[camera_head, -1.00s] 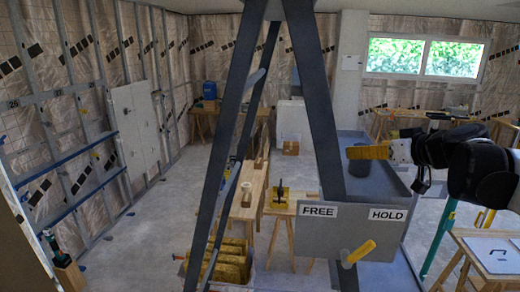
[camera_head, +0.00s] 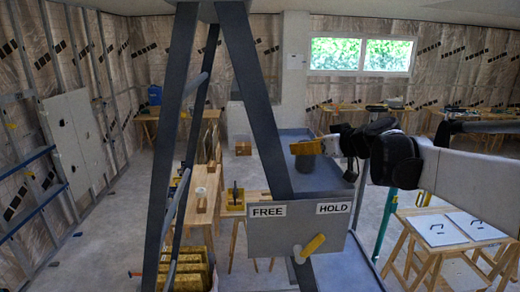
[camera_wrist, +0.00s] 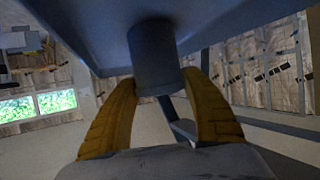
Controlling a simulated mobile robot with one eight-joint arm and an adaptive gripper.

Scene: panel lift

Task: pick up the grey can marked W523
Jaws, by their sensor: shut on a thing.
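A dark grey can (camera_head: 306,164) is at the blue-grey tray (camera_head: 325,183) of the lift frame, behind the FREE and HOLD labels. In the wrist view the can (camera_wrist: 153,58) sits between the two yellow fingers of my gripper (camera_wrist: 161,92), which are shut on its near end. In the head view my gripper (camera_head: 309,149) reaches in from the right, with a yellow finger across the can's upper part. No W523 marking is readable. I cannot tell whether the can touches the tray floor.
The dark A-shaped frame (camera_head: 252,100) stands in front of the tray. A yellow handle (camera_head: 314,245) sticks out of the labelled front panel (camera_head: 290,232). Sawhorse tables (camera_head: 440,229) stand at the right, and a wooden bench (camera_head: 205,190) at the left. Bare floor shows between them.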

